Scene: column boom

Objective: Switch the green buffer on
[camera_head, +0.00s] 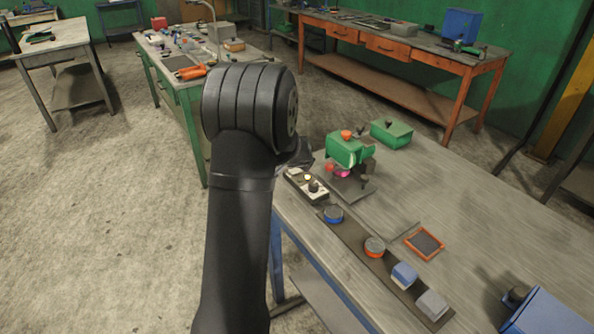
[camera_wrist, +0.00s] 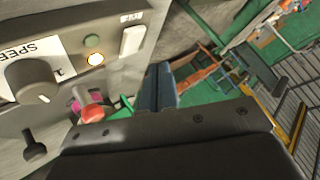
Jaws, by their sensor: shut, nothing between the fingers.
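The green buffer (camera_head: 349,150) stands on the bench with an orange knob on top and a pink wheel. A control box (camera_head: 305,184) with a dark knob sits just in front of it. In the wrist view the box's panel (camera_wrist: 60,18) shows a "SPEE…" label, a grey dial (camera_wrist: 31,82), a dim greenish round button (camera_wrist: 92,41), a glowing round light (camera_wrist: 96,59) and a white rocker-like piece (camera_wrist: 132,40). My gripper (camera_wrist: 161,70) is shut and empty, to the right of the panel; whether it touches anything is unclear. In the head view my wrist mostly hides it.
A dark strip on the bench holds a blue-rimmed round piece (camera_head: 333,214), an orange-rimmed one (camera_head: 374,247), a blue block (camera_head: 404,275) and a grey block (camera_head: 432,304). An orange-framed tray (camera_head: 424,243) lies beside it. A green box (camera_head: 391,133) stands behind the buffer.

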